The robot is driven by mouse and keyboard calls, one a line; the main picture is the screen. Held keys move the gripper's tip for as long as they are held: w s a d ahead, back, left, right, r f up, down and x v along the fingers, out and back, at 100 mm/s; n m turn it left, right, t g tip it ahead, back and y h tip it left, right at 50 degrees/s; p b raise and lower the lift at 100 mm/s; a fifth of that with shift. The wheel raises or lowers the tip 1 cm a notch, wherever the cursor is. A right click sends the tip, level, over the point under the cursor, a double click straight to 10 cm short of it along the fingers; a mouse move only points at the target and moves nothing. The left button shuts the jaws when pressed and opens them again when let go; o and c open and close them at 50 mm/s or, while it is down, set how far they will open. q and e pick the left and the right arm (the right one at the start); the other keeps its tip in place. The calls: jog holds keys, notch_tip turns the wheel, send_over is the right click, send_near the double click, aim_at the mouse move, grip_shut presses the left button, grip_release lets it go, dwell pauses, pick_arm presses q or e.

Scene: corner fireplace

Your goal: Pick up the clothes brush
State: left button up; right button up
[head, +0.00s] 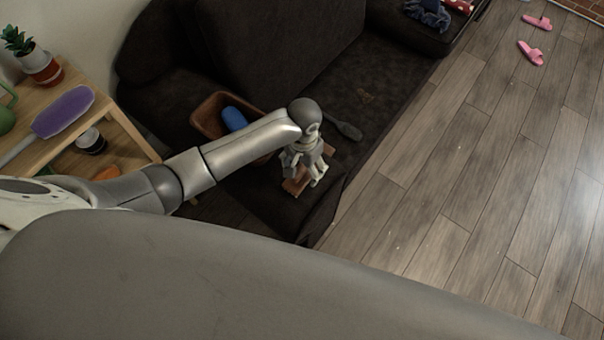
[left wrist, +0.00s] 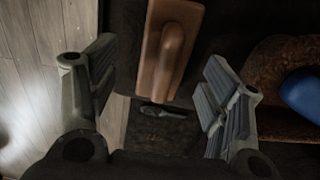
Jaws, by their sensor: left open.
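A brown wooden block with a raised rounded handle lies on the dark sofa (head: 322,215); it may be the clothes brush (head: 292,187). In the left wrist view the wooden piece (left wrist: 152,70) shows between and beyond the finger tips, apart from both fingers. A dark grey paddle-shaped brush (head: 346,129) lies on the sofa farther back, also in the left wrist view (left wrist: 161,110). Which of the two is the clothes brush I cannot tell for sure. My left gripper (head: 304,178) points down over the wooden piece, open and empty. My right gripper is out of view.
A brown basket (head: 206,116) with a blue object (head: 234,118) stands left of my gripper, partly behind my arm. A wooden shelf (head: 125,125) with a plant and purple duster is at the left. Pink slippers (head: 530,52) lie on the open floor.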

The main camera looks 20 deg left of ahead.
aim_at(302, 168)
pick_arm(q)
jog(key=f, duration=0.5)
jog(key=shift+w+a, duration=0.25)
jog(key=shift+r, duration=0.1)
jog(key=shift+c, duration=0.3)
jog(key=c, duration=1.1)
jog(key=shift+r, duration=0.1)
